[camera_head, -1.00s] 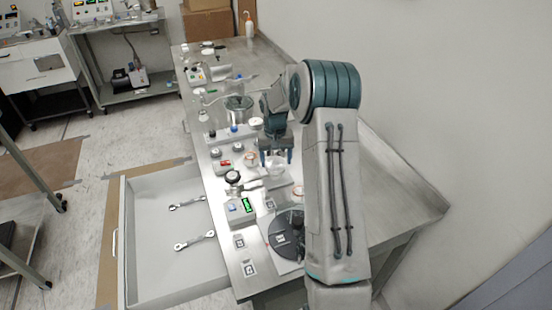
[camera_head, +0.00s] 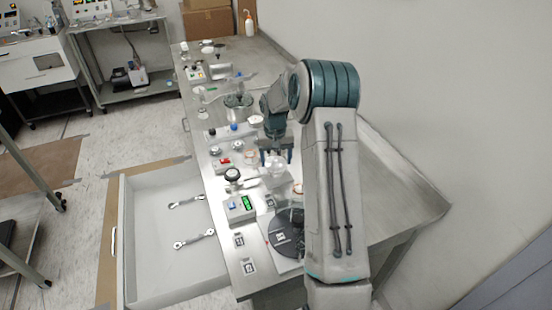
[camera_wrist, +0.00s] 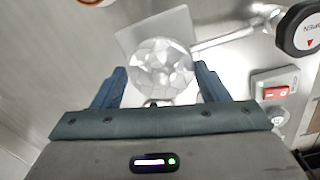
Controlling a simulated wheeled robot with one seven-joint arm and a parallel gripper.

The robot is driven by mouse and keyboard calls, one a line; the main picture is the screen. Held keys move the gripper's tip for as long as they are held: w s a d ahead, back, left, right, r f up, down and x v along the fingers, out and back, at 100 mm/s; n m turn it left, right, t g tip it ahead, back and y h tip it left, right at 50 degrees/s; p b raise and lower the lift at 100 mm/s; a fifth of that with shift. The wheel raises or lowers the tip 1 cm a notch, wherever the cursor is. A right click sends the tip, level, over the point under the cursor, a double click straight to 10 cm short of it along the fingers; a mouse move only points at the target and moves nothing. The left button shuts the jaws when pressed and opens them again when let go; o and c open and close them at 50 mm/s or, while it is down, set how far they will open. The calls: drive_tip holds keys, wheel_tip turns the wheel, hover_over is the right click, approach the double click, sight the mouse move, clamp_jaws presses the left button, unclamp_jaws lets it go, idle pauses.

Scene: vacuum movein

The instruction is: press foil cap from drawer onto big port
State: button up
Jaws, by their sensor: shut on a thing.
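The foil cap (camera_wrist: 162,66) is a shiny, faceted silver round thing between the two fingers of my gripper (camera_wrist: 160,88). In the head view, my gripper (camera_head: 276,158) points down over the bench, and the foil cap (camera_head: 275,170) shows pale at its fingertips. My gripper is shut on the cap. A flat metal plate (camera_wrist: 140,36) lies beneath the cap, with a pipe running off to the right. The big port is not clearly seen; the cap hides what is under it, and I cannot tell whether they touch. The drawer (camera_head: 150,270) stands open at the left.
Two wrenches (camera_head: 194,240) lie in the drawer. A round black valve knob (camera_wrist: 300,27) and a small box with a red switch (camera_wrist: 277,92) stand near the plate. A meter with a green display (camera_head: 240,207) and a black disc (camera_head: 284,236) are nearer on the bench.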

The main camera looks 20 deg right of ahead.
sight(275, 159)
drive_tip(key=o, duration=1.1)
drive_tip(key=shift+r, duration=0.15)
wheel_tip(275, 159, up, 14)
drive_tip(key=shift+w+a+f+b, duration=0.1)
drive_tip(key=shift+a+f+b, duration=0.1)
drive_tip(key=shift+b, duration=0.85)
